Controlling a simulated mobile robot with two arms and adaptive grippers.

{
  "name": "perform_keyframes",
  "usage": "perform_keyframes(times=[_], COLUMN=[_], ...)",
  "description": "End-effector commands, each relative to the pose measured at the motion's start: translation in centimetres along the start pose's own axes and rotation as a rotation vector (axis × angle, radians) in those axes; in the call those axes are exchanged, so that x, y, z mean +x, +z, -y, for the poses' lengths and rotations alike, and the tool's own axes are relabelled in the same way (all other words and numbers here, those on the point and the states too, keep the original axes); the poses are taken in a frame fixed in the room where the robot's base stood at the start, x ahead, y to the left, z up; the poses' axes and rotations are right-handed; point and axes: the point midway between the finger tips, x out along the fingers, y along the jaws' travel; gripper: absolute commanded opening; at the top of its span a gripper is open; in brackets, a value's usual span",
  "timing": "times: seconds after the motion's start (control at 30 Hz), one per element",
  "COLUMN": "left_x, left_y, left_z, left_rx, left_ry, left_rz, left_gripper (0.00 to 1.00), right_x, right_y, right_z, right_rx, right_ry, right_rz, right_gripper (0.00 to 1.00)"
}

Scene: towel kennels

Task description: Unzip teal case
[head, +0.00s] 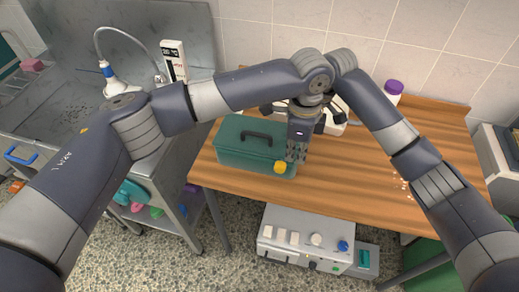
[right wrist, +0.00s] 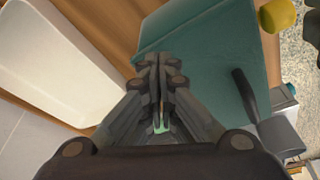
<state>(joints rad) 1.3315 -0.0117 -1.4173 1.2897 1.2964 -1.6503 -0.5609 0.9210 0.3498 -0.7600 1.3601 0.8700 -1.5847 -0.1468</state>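The teal case (head: 240,155) stands on the wooden table, with a black handle (head: 257,135) on its top. A yellow knob-like piece (head: 280,167) shows at its front right corner. My left gripper (head: 297,155) points down beside the yellow piece at the case's right end; whether its fingers are apart is unclear. In the right wrist view, the case (right wrist: 205,50) lies below my right gripper (right wrist: 160,62), with the handle (right wrist: 246,95) and yellow piece (right wrist: 277,16) to the right. The right gripper's fingers are together, with no held object visible. The case's zip is not clear.
A white object (head: 335,115) lies behind the case and fills the left of the right wrist view (right wrist: 65,55). A purple-capped bottle (head: 393,90) stands at the back. The table's right part is mostly clear. A metal sink is at left.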

Motion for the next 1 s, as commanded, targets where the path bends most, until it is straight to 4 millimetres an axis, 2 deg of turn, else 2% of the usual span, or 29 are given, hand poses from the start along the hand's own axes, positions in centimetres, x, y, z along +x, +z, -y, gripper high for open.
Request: perform_keyframes(times=[0.33,1.0], left_x=[0.3,3.0], left_y=[0.0,0.0], left_z=[0.0,0.0], left_rx=[0.000,0.000], left_ry=[0.001,0.002], left_rz=[0.000,0.000], left_gripper=[0.00,0.00], right_x=[0.3,0.3], right_y=[0.1,0.2], right_z=[0.0,0.1], right_rx=[0.000,0.000], right_ry=[-0.001,-0.002], right_rz=[0.001,0.003], right_gripper=[0.00,0.00])
